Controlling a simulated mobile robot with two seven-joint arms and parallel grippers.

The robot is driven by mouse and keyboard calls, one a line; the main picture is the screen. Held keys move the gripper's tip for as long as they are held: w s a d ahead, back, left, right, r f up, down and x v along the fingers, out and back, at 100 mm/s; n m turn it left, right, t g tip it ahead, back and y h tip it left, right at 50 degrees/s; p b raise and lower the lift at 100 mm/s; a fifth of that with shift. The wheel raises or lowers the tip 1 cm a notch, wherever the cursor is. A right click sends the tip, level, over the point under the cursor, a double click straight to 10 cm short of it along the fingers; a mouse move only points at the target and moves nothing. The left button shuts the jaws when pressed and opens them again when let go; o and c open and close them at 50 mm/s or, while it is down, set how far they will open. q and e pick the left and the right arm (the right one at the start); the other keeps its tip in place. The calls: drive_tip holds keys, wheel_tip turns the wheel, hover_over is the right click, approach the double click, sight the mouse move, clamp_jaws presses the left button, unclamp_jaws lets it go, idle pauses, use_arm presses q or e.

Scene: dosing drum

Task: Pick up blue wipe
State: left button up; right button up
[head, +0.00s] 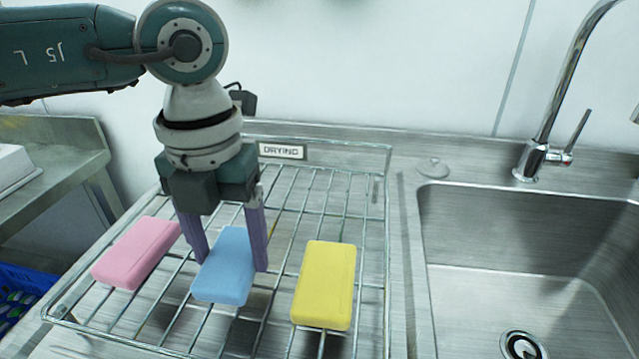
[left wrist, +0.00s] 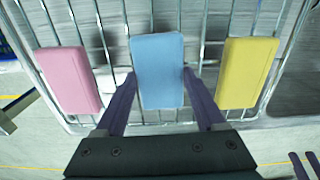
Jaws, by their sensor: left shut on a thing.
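The blue wipe (head: 226,270) is a soft-edged block on the wire drying rack (head: 386,237), between a pink block and a yellow block. My left gripper (head: 231,262) comes down from above with its two purple fingers on either side of the blue wipe, shut on it. In the left wrist view the blue wipe (left wrist: 158,72) lies between the fingertips (left wrist: 158,82). I cannot tell whether it is lifted clear of the wires.
The pink block (head: 136,252) lies close on the left and the yellow block (head: 326,284) close on the right. A steel sink (head: 520,235) with a tap (head: 537,155) is at the right. A "DRYING" label (head: 282,151) marks the rack's back.

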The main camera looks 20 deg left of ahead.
sight(231, 256)
use_arm(q)
drive_tip(key=c, duration=0.6)
drive_tip(key=shift+r, duration=0.1)
wheel_tip(231, 256, up, 20)
drive_tip(key=shift+f, duration=0.1)
